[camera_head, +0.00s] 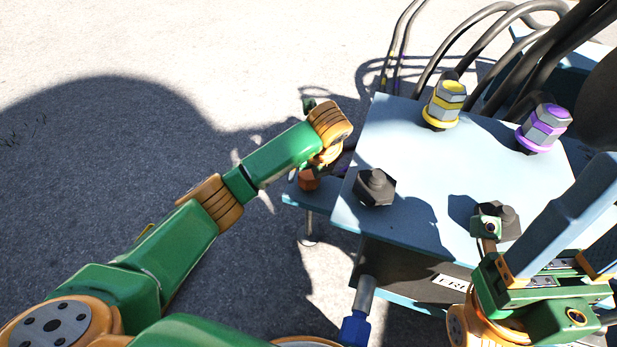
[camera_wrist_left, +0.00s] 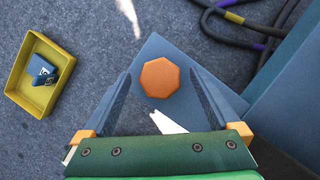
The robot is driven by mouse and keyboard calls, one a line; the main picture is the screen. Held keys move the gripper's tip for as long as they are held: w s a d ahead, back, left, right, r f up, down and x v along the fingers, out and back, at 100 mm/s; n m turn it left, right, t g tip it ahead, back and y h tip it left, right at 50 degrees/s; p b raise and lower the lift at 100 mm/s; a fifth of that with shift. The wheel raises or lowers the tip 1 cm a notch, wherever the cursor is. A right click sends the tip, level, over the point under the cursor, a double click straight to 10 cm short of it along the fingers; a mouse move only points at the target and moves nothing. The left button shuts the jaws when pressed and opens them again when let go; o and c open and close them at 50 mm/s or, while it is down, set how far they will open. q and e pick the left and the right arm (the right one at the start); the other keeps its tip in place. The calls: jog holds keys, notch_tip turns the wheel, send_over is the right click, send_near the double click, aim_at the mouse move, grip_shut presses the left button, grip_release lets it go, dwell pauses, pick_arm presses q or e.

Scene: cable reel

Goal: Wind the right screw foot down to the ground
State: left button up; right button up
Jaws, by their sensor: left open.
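An orange many-sided screw head (camera_head: 308,180) sits on a light blue bracket (camera_head: 322,200) at the left side of the blue cabinet. A thin rod (camera_head: 308,226) hangs below the bracket, with a small foot at its lower end; I cannot tell whether it touches the ground. In the left wrist view the orange head (camera_wrist_left: 160,78) lies between the spread fingers of my left gripper (camera_wrist_left: 159,70), with a gap on both sides. In the head view my left gripper (camera_head: 326,155) is partly hidden by its own wrist. My right gripper (camera_head: 575,225) is open over the cabinet's front right.
The cabinet top (camera_head: 420,165) bears a yellow-ringed connector (camera_head: 445,103), a purple-ringed one (camera_head: 544,129) and dark hex fittings (camera_head: 374,187). Black cables (camera_head: 480,45) run behind. A yellow tray (camera_wrist_left: 14,88) with a blue block (camera_wrist_left: 52,72) lies on the ground. Asphalt at left is clear.

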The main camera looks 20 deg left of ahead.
pick_arm(q)
jog(key=shift+x, duration=0.75)
jog(key=c, duration=1.4)
jog(key=shift+o, duration=0.2)
jog(key=shift+r, duration=0.1)
